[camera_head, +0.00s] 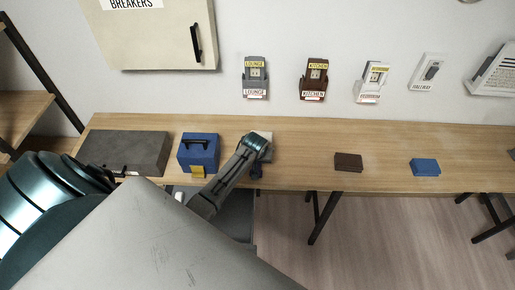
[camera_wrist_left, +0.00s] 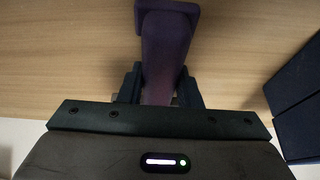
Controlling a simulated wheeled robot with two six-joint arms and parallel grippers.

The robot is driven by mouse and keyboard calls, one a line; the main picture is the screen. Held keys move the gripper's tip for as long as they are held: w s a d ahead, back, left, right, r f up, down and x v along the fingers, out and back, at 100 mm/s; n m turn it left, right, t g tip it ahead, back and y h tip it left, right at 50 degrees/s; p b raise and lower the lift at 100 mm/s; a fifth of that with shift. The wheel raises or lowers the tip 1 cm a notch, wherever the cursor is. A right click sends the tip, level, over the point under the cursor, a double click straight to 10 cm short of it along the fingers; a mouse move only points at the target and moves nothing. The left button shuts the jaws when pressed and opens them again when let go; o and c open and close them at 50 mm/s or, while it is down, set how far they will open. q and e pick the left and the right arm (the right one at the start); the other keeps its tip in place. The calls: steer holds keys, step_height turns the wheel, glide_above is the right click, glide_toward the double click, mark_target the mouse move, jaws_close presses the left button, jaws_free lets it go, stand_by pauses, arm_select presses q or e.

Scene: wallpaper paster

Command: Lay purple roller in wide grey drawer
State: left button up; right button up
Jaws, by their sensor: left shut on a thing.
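A dark purple roller (camera_wrist_left: 165,45) stands out between the fingers of my left gripper (camera_wrist_left: 160,88) in the left wrist view, with a wider end at the top. The gripper is shut on it. In the head view my left gripper (camera_head: 257,168) is over the front part of the wooden table, right of the blue box; the roller is mostly hidden there by my arm. A wide grey box (camera_head: 128,148), seemingly the wide grey drawer unit, lies at the table's left end. A dark handle shows at its front; my arm hides part of that front. My right gripper is out of view.
A brown block (camera_head: 348,161) and blue block (camera_head: 425,167) lie right on the table (camera_head: 300,140).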

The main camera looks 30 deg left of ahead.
arm_select(q)
steer(key=shift+f, duration=0.2)
steer(key=o, duration=0.9)
steer(key=shift+f, duration=0.1)
